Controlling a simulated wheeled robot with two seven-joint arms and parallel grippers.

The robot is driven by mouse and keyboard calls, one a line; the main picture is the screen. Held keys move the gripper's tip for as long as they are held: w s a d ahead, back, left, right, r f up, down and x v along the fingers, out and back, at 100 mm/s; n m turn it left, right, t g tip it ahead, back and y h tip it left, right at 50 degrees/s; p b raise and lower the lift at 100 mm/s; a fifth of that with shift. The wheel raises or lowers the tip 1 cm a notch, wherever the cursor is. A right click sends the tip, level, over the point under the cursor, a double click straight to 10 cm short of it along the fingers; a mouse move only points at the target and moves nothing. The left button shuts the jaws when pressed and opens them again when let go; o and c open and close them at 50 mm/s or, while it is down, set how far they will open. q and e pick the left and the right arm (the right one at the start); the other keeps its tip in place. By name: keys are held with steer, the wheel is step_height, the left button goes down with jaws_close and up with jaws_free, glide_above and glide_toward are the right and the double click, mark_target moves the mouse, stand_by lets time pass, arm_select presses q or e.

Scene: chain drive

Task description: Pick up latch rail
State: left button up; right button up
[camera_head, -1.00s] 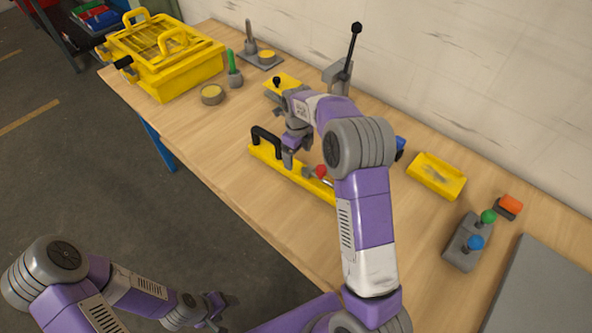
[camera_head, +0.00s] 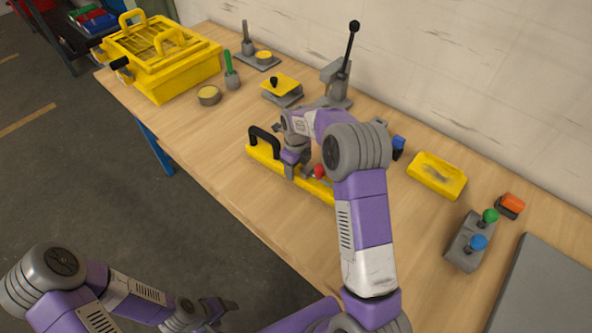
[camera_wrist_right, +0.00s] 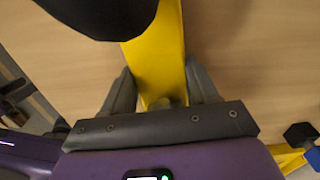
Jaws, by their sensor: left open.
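The latch rail, a long yellow bar (camera_head: 262,155) with a black handle at its left end and a red knob further right, lies on the workbench. My right gripper (camera_head: 292,172) is down at the bar, between the handle and the red knob. In the right wrist view, the gripper's fingers (camera_wrist_right: 160,85) stand on either side of the yellow bar (camera_wrist_right: 158,55), very close to its sides; whether they press on it is unclear. The black handle hides part of the bar there. My left gripper (camera_head: 222,310) is open and empty, low in front of the bench.
A yellow caged box (camera_head: 165,60) stands at the bench's far left. A lever stand (camera_head: 337,85) and a block with a yellow plate (camera_head: 282,87) are behind the rail. A yellow tray (camera_head: 437,176) and a green-and-blue knob box (camera_head: 468,245) are right. The bench front is clear.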

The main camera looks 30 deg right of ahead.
jaws_close()
steer(key=shift+r, duration=0.1)
